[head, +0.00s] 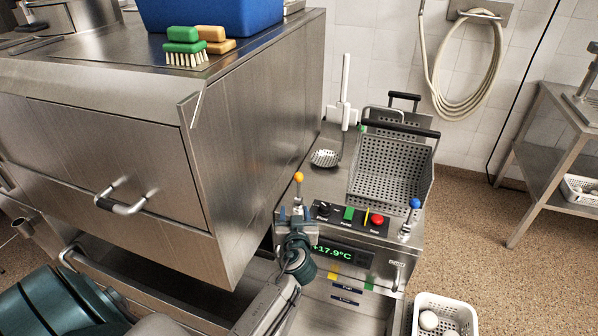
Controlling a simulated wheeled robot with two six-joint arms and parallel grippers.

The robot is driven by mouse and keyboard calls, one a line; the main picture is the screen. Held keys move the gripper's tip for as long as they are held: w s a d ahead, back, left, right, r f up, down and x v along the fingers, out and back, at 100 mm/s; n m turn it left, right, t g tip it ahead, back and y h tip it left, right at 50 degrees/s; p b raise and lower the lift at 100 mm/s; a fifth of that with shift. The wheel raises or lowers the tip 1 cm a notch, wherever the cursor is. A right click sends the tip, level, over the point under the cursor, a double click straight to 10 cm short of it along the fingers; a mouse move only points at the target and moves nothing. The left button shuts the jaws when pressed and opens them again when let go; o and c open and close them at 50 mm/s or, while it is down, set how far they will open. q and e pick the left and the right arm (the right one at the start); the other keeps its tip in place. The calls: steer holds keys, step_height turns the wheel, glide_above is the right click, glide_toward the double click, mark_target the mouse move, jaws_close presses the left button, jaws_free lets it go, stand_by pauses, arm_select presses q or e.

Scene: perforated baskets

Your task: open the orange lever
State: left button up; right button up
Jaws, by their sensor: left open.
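The orange lever (298,178) is a small orange knob on a thin metal stem. It stands upright at the front left corner of the steel fryer-like unit (325,185). My left gripper (293,214) is open just below the orange knob, with its fingers by the lever's stem. I cannot tell whether the fingers touch the stem. The lower part of the lever is hidden by the gripper. My right gripper does not show.
A blue-knobbed lever (415,204) stands at the unit's right. Between them are a red button (377,218) and a green display (333,252). A perforated basket (390,172) sits behind. A tall steel cabinet (245,130) stands close on the left. A white basket (447,312) is on the floor.

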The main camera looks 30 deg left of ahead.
arm_select(q)
steer(key=t, duration=0.1)
glide_toward(298, 173)
step_height(298, 173, down, 2)
steer(key=shift+n+t+y, duration=0.3)
steer(key=shift+y, duration=0.1)
steer(key=p+x, duration=0.3)
steer(key=x, duration=0.7)
steer(key=shift+w+r+p, duration=0.1)
steer(key=shift+w+p, duration=0.15)
steer(key=shift+p, duration=0.05)
steer(key=shift+w+a, duration=0.3)
steer(key=shift+w, duration=0.15)
jaws_close()
